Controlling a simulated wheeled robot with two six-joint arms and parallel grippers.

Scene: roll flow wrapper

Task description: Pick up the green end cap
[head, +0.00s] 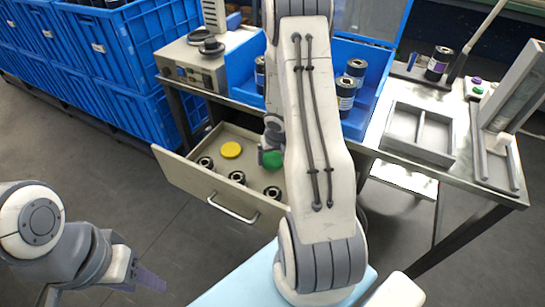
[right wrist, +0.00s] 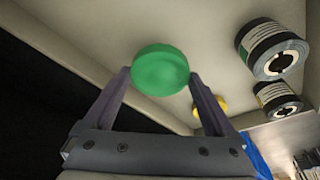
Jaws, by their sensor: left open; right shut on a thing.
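The green end cap (head: 271,159) is a round, bright green disc at the drawer's right side, partly hidden behind my right arm in the head view. In the right wrist view the green end cap (right wrist: 160,70) sits between the fingertips of my right gripper (right wrist: 160,82), which is shut on it. The drawer floor shows beyond it; I cannot tell whether the cap touches the floor. My left gripper (head: 146,281) is open and empty, low at the left of the head view, away from the drawer.
The open drawer (head: 218,194) also holds a yellow cap (head: 231,150) and several dark rolls (head: 237,178). On the table above stand a blue bin (head: 378,57) with rolls, a grey divided tray (head: 418,133) and a grey device (head: 193,62). Blue crates (head: 140,55) stand at left.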

